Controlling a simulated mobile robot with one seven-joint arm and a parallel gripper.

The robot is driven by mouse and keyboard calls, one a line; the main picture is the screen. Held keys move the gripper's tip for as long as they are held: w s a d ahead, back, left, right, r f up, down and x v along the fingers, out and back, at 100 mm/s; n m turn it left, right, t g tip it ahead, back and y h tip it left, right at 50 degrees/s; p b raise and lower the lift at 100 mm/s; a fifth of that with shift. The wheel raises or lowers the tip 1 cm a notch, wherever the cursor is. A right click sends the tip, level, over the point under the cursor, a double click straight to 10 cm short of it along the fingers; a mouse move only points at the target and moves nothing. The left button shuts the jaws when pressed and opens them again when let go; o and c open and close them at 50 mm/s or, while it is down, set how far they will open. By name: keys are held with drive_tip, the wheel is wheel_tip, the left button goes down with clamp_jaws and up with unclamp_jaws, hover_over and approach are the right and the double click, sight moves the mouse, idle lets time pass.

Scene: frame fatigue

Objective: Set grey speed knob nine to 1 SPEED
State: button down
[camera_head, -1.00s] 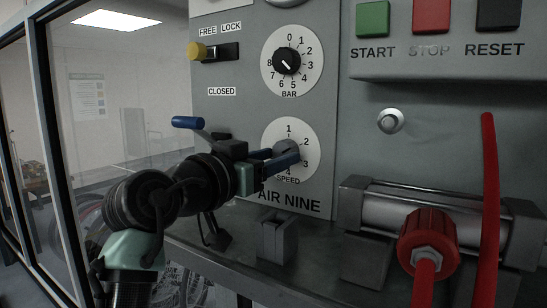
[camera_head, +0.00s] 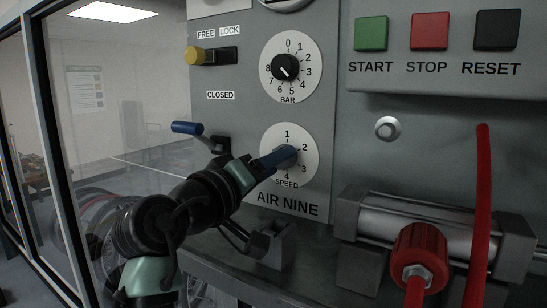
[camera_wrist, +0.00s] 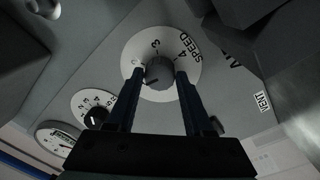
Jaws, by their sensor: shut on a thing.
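The grey speed knob (camera_head: 289,153) sits on the white SPEED dial (camera_head: 306,180) above the AIR NINE label. My gripper (camera_head: 277,158) has its blue fingers on the knob. In the wrist view, my gripper (camera_wrist: 158,80) has one finger on each side of the grey speed knob (camera_wrist: 159,71), shut on it. A dark mark on the knob face points down and left in that view. The 3 and 4 show on the dial (camera_wrist: 160,31) there; the 1 is hidden behind a finger. In the head view the 1 stands at the dial's top.
The black BAR knob (camera_head: 285,68) is above the speed dial. A blue-handled lever (camera_head: 187,128) sticks out to the left, close to my arm. A yellow knob (camera_head: 194,56) is at upper left. A cylinder with a red fitting (camera_head: 419,254) and a red hose (camera_head: 483,200) are at right.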

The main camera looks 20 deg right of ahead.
drive_tip(key=shift+r+n+p, duration=0.1)
drive_tip(key=shift+n+p, duration=0.35)
drive_tip(key=shift+n, duration=0.55)
drive_tip(key=shift+c, duration=1.4)
unclamp_jaws()
drive_tip(key=b+v, duration=0.6)
drive_tip(key=v, duration=0.7)
